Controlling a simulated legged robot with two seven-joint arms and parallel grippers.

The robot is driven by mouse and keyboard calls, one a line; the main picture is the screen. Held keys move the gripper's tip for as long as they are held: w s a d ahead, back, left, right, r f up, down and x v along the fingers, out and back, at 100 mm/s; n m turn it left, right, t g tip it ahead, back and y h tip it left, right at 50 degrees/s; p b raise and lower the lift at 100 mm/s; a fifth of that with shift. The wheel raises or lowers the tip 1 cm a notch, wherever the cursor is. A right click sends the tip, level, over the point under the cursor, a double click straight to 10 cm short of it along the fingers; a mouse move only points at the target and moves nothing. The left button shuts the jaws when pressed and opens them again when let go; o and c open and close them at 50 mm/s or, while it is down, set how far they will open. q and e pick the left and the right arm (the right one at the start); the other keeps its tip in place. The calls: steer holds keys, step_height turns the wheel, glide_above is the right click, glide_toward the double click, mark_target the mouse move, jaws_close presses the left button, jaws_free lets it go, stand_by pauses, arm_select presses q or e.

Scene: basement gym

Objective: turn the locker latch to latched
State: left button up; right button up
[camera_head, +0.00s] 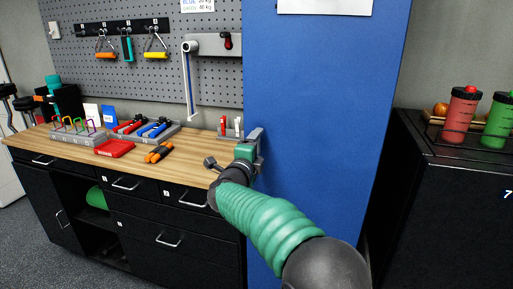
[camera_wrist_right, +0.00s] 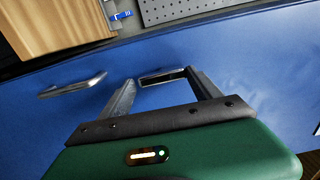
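The tall blue locker (camera_head: 320,110) fills the middle of the head view; its blue face also spans the wrist view (camera_wrist_right: 260,60). My right gripper (camera_head: 256,142) is at the locker's left edge. In the right wrist view its two fingers (camera_wrist_right: 160,90) stand wide apart. A grey metal piece with a dark slot (camera_wrist_right: 163,76) shows between the fingertips; I cannot tell whether they touch it. A silver bar handle (camera_wrist_right: 72,85) sits on the blue face left of the fingers. The latch's position cannot be read clearly; my arm hides part of the locker in the head view. My left gripper is out of view.
A pegboard (camera_head: 135,75) hangs behind. A black cabinet (camera_head: 450,200) with a red bottle (camera_head: 461,108) and a green bottle (camera_head: 497,122) stands at right.

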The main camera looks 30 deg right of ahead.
steer(key=shift+o, duration=1.2)
steer(key=shift+d, duration=0.1)
steer(key=shift+r, duration=0.1)
steer(key=v, duration=1.7)
steer(key=shift+p, duration=0.35)
